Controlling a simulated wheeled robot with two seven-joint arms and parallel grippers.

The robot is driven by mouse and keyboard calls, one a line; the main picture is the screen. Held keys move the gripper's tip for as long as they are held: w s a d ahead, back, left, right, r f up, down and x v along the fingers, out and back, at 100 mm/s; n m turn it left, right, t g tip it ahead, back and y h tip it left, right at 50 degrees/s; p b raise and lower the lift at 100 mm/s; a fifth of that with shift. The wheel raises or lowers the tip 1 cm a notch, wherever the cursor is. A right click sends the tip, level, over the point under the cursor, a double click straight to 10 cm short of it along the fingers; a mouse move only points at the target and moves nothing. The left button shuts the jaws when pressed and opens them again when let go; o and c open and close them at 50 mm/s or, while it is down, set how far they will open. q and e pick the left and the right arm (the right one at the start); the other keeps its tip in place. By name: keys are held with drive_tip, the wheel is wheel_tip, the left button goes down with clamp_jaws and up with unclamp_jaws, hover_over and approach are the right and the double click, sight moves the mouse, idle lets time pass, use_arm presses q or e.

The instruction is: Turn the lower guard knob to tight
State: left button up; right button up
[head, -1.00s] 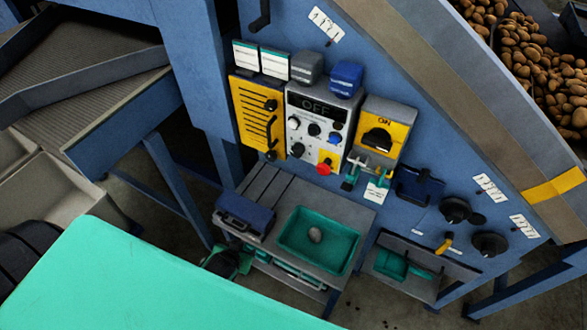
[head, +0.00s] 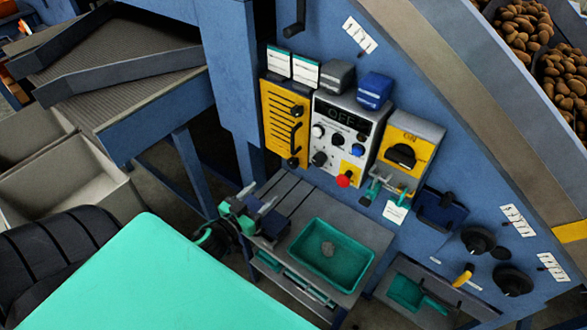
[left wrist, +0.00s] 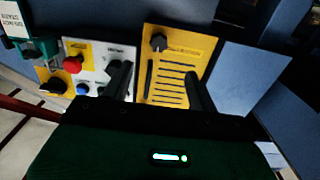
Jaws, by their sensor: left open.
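The yellow slotted guard panel (head: 278,125) is on the blue machine wall, left of the grey control box. Its lower knob (head: 293,162) is small and dark, at the panel's bottom edge; an upper knob (head: 297,111) sits near the top. The left wrist view sees the panel upside down, with the lower knob (left wrist: 158,42) at the top. My left gripper (head: 257,198) is open and empty, below and left of the lower knob. In the wrist view its fingers (left wrist: 157,85) appear either side of the panel's slots, apart from the knob. The knob's setting is unreadable. My right gripper is out of view.
The control box (head: 340,135) carries several knobs and a red button (head: 343,180) close to the guard's right. A grey shelf (head: 372,235) with a green tray (head: 297,245) lies below. A yellow switch panel (head: 408,150) is farther right.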

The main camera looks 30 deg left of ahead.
use_arm(q)
drive_tip(key=w, duration=0.1)
drive_tip(key=p, duration=0.1)
approach(291, 166)
drive_tip(key=w, duration=0.6)
drive_tip(key=w+p, duration=0.1)
drive_tip(key=w, duration=0.1)
drive_tip(key=shift+w+d+r, duration=0.1)
drive_tip(key=shift+w+d, duration=0.05)
drive_tip(key=shift+d, duration=0.15)
drive_tip(key=shift+w, duration=0.6)
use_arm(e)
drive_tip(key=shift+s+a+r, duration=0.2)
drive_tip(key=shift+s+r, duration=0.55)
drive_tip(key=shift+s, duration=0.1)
use_arm(q)
drive_tip(key=shift+d, duration=0.1)
drive_tip(key=c, duration=1)
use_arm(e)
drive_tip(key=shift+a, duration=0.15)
